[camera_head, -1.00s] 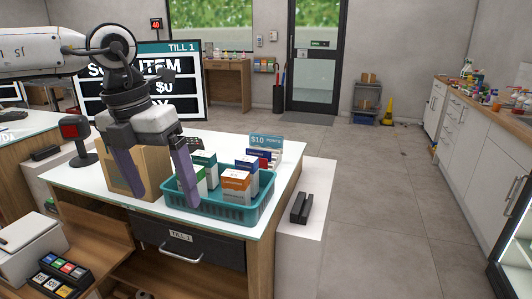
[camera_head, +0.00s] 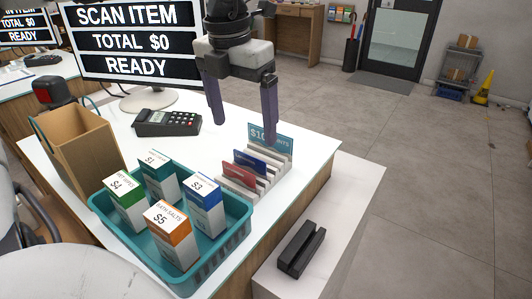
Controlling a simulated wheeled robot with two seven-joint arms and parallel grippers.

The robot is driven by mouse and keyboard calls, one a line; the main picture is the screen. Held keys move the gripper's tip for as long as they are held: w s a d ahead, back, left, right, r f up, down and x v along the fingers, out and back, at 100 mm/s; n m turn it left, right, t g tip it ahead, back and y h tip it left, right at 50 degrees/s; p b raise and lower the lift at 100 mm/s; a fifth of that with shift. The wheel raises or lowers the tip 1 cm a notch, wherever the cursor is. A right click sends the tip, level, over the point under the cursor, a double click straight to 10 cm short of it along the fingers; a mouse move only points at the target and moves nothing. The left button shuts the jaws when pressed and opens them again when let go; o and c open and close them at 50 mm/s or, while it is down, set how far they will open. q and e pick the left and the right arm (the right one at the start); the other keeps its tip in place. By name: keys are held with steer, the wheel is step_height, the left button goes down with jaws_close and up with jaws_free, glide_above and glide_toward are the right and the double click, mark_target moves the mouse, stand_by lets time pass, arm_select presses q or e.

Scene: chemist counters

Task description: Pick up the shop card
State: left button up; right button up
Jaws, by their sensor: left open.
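A white slotted card rack (camera_head: 262,186) stands on the counter behind the teal basket. It holds a red card (camera_head: 238,174) and a blue card (camera_head: 250,160), with a teal $10 sign (camera_head: 272,140) at its back. I cannot tell which is the shop card. My left gripper (camera_head: 243,131) hangs fingers down above the back of the rack, open and empty. Its right finger covers part of the teal sign in this view. I cannot tell how high the fingertips are above the rack. My right gripper is not in view.
A teal basket (camera_head: 228,240) with several price-marked boxes stands in front of the rack. A card terminal (camera_head: 167,122), a paper bag (camera_head: 80,148) and the till screen (camera_head: 142,42) are to the left. A black card reader (camera_head: 300,250) sits on the lower white ledge.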

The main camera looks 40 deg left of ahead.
mark_target(249, 160)
arm_select(q)
steer(key=f, duration=0.3)
steer(key=shift+s+f, duration=0.2)
steer(key=shift+w+d+f+p, duration=0.1)
steer(key=shift+w+f+p, duration=0.05)
steer(key=shift+f, duration=0.75)
steer(key=shift+w+d+f+p, duration=0.1)
steer(key=shift+w+f+p, duration=0.1)
steer(key=shift+f, duration=0.65)
steer(key=shift+w+d+f+p, duration=0.1)
steer(key=shift+w+f+p, duration=0.05)
steer(key=shift+f, duration=0.75)
steer(key=c, duration=1.1)
